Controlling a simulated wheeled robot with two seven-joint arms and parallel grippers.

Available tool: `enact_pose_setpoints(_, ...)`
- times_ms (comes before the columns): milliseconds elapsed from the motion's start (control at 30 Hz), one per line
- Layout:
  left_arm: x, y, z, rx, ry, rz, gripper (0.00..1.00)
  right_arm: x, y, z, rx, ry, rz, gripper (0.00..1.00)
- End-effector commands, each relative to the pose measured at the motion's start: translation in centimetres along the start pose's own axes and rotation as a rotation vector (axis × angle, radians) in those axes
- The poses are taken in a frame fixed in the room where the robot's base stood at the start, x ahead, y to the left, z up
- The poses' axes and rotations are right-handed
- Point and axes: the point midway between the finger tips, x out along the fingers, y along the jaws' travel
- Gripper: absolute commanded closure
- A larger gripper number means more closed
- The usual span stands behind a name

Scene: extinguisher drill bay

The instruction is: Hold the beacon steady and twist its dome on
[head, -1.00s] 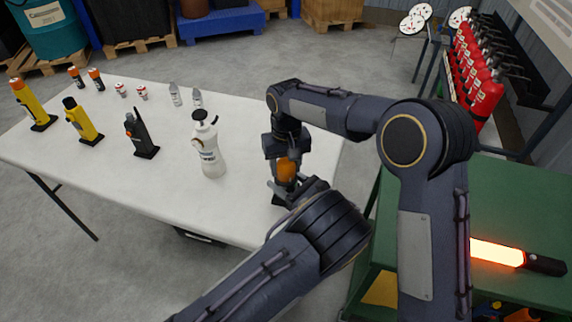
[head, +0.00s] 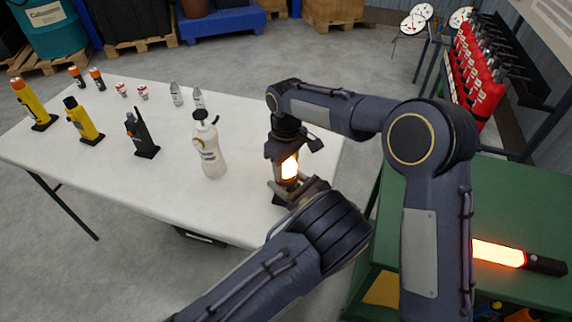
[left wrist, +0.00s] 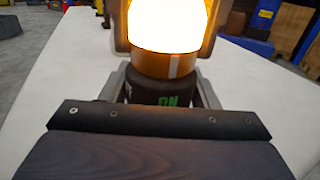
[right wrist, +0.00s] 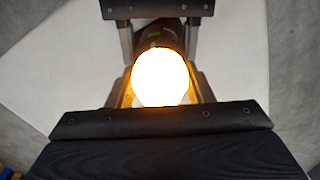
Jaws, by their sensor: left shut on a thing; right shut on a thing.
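The beacon stands upright at the right end of the white table, its amber dome (head: 289,168) glowing brightly. In the left wrist view the lit dome (left wrist: 166,25) has an amber collar directly above the black base (left wrist: 160,92), which shows green "ON" lettering; no gap shows between them. My left gripper (left wrist: 158,95) is shut on the base, a finger on each side. My right gripper (head: 288,152) comes down from above and is shut on the dome. In the right wrist view the dome (right wrist: 160,78) sits between the fingers, and part of the base (right wrist: 153,38) shows behind it.
A white spray bottle (head: 209,150) stands left of the beacon on the white table (head: 95,150). A black radio (head: 141,137), yellow torches (head: 82,122) and small bottles stand farther left. A glowing baton (head: 498,254) lies on the green bench (head: 520,205) at right.

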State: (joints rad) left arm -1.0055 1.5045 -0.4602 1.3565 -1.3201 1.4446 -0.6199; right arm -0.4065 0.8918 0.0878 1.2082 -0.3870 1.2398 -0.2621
Motion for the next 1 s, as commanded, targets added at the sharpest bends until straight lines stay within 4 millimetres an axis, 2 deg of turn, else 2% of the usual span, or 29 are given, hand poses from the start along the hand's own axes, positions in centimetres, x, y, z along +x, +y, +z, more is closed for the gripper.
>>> enact_pose_setpoints(433, -0.01, 0.04, -0.12, 0.0, 0.003, 0.0, 0.8, -0.12, 0.02, -0.06, -0.012, 0.003, 0.001, 0.76)
enact_pose_setpoints(467, -0.01, 0.04, -0.12, 0.0, 0.003, 0.0, 0.8, -0.12, 0.02, -0.06, -0.012, 0.003, 0.001, 0.52)
enact_pose_setpoints(633, -0.01, 0.04, -0.11, 0.001, 0.002, 0.0, 0.8, -0.08, 0.02, -0.04, -0.011, 0.002, 0.001, 0.31)
enact_pose_setpoints(900, -0.01, 0.04, -0.11, 0.002, 0.002, 0.0, 0.8, -0.1, 0.01, -0.03, -0.01, 0.001, 0.001, 0.31)
enact_pose_setpoints(1000, -0.01, 0.04, -0.1, 0.002, 0.002, 0.0, 0.8, -0.75, 0.03, -0.09, -0.01, 0.003, 0.002, 0.31)
